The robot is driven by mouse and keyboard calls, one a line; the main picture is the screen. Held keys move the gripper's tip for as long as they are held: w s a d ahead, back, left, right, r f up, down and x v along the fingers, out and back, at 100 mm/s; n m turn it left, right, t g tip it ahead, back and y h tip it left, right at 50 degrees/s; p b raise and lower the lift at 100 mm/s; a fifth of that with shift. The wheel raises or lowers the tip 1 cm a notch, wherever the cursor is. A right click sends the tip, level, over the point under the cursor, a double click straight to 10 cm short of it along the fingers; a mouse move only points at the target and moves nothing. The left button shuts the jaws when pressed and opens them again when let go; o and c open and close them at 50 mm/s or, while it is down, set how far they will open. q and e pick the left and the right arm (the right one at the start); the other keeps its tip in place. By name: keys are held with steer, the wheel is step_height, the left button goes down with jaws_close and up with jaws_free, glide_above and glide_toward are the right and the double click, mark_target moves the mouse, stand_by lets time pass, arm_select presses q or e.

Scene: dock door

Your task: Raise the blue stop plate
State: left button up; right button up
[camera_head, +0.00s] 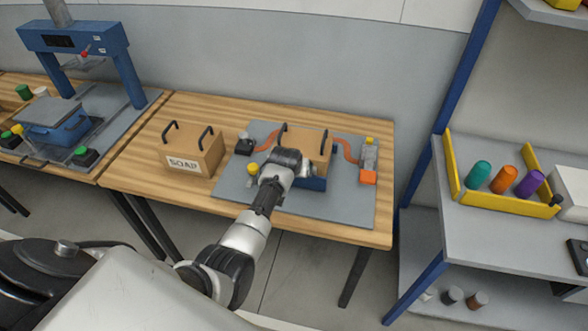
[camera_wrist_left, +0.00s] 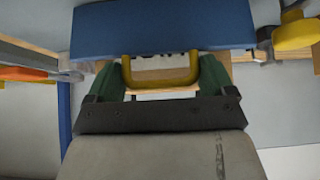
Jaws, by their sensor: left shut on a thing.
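The blue stop plate (camera_head: 314,184) stands at the front of a cardboard box on the grey board, partly hidden in the head view by my left arm. In the left wrist view the blue plate (camera_wrist_left: 160,28) spans the top, with a yellow handle (camera_wrist_left: 165,83) on it. My left gripper (camera_wrist_left: 160,77) has its green fingers at the two sides of this handle and is shut on it. In the head view the left gripper (camera_head: 303,170) is at the plate, its fingertips mostly hidden. My right gripper is not in view.
A SOAP box (camera_head: 190,150) with black handles stands left of the grey board (camera_head: 335,208). A yellow knob (camera_head: 252,168) and an orange block (camera_head: 368,177) flank the plate. A blue press (camera_head: 75,45) stands far left; a shelf with a yellow-edged tray (camera_head: 510,204) is right.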

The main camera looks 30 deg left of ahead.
arm_select(q)
steer(key=shift+w+r, duration=0.2)
steer(key=shift+r, duration=0.15)
steer(key=o, duration=0.8)
steer(key=shift+o, duration=0.7)
steer(key=shift+d+f, duration=0.1)
steer(key=shift+f, duration=0.1)
steer(key=v, duration=1)
steer(key=shift+s+r, duration=0.25)
